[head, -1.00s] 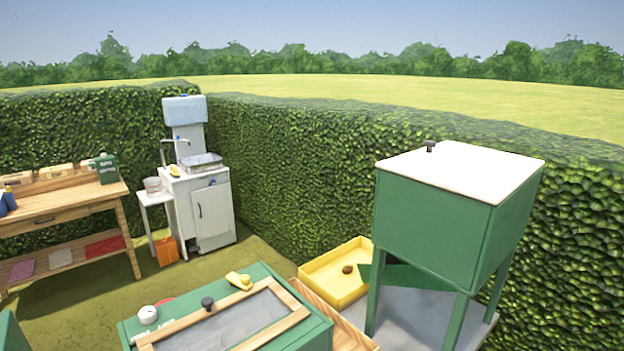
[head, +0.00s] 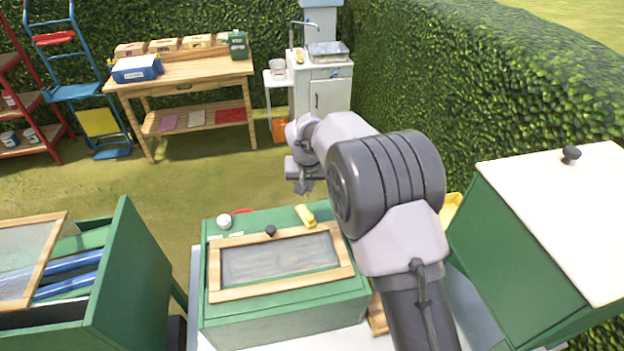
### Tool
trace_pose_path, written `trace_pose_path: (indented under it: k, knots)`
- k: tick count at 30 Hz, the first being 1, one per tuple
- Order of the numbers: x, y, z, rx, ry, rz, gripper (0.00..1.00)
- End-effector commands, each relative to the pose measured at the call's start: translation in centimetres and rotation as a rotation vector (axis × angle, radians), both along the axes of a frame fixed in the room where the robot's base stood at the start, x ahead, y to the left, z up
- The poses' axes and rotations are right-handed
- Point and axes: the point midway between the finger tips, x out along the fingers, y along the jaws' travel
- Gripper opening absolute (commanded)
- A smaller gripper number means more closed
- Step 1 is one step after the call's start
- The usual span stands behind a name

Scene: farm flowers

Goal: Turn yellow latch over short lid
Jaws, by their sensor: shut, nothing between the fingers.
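The yellow latch (head: 305,215) sits on the far edge of the middle green box (head: 285,328), right of the lid's middle. Its near end lies close to the lid's far frame bar; I cannot tell whether it overlaps the wood. The lid (head: 228,284) is a wooden frame around a grey panel with a dark knob (head: 271,231), and it lies flat on the box. My gripper (head: 305,188) is shut and empty, pointing down, and appears above and behind the latch, apart from it.
A white round knob (head: 224,221) and a red item (head: 242,211) are at the box's far left. A tall green bin (head: 520,250) with a white top stands right. A hedge (head: 480,70) closes the right side.

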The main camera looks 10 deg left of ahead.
Motion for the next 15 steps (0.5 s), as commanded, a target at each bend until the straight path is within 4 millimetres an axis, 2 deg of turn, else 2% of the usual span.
trace_pose_path:
  k: [1,8,15]
  knots:
    - [0.3,0.0,-1.2,-0.001,0.003,-0.001,0.00]
    - [2.1,0.3,-5.9,-0.001,0.003,-0.003,0.00]
    - [-0.9,-0.4,-6.7,0.000,0.001,-0.001,0.00]
